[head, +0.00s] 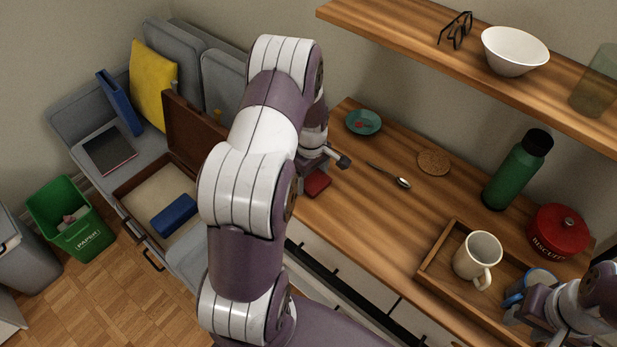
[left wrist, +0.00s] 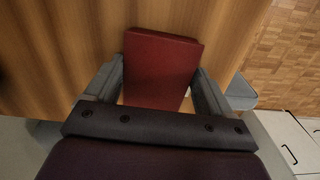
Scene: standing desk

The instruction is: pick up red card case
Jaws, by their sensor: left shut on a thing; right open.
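The red card case (head: 317,184) is at the left end of the wooden desk in the head view, partly hidden by my left arm. In the left wrist view the red card case (left wrist: 158,68) lies between the two fingers of my left gripper (left wrist: 160,88), which is shut on it. In the head view my left gripper (head: 318,168) is mostly hidden behind the arm. I cannot tell whether the case touches the desk. My right gripper (head: 535,312) is open at the lower right, by a blue mug (head: 532,283) at the wooden tray.
On the desk are a teal dish (head: 363,122), a spoon (head: 390,176), a cork coaster (head: 434,162), a green bottle (head: 517,170), a red biscuit tin (head: 558,231) and a tray (head: 436,270) with a cream mug (head: 478,257). A shelf (head: 420,22) overhangs the back. An open case (head: 130,195) lies left.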

